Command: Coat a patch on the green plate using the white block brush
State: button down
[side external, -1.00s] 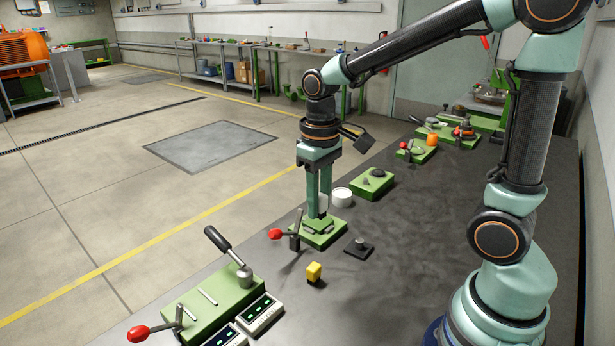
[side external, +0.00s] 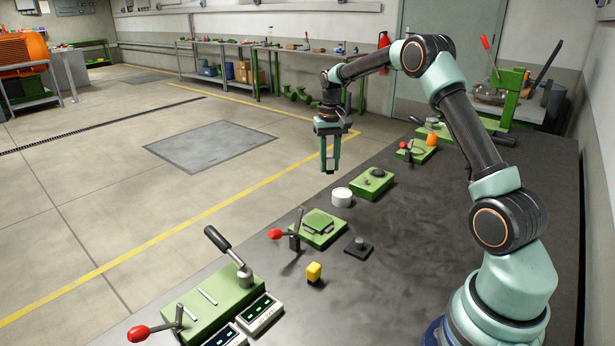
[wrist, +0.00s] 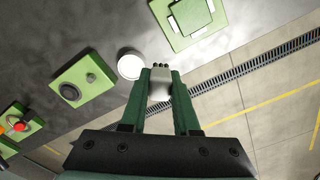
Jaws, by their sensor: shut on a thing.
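My gripper (side external: 329,168) is shut on the white block brush (wrist: 159,88). In the wrist view the brush sits between the green fingers, with dark bristle tips at its far end. In the side view the fingers mostly hide it. The gripper hangs raised, clear of the bench things. The green plate (side external: 327,236) lies on the bench below and nearer the camera, with a raised square green patch (side external: 318,220) in its middle and small light strips beside it. It also shows at the top of the wrist view (wrist: 183,45). I cannot tell whether the patch is coated.
A white round pot (side external: 342,199) stands behind the green plate. A green block with a dark disc (side external: 371,186) is right of it. A red-tipped lever (side external: 277,234) stands at the plate's left.

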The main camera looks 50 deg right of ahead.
jog(key=m, duration=0.2)
send_over(342, 193)
notch_tip(342, 193, down, 3)
jog(key=shift+s+a+f, duration=0.1)
jog(key=shift+f, duration=3)
jog(key=shift+f, duration=0.55)
notch_tip(342, 193, up, 7)
dwell(0.4)
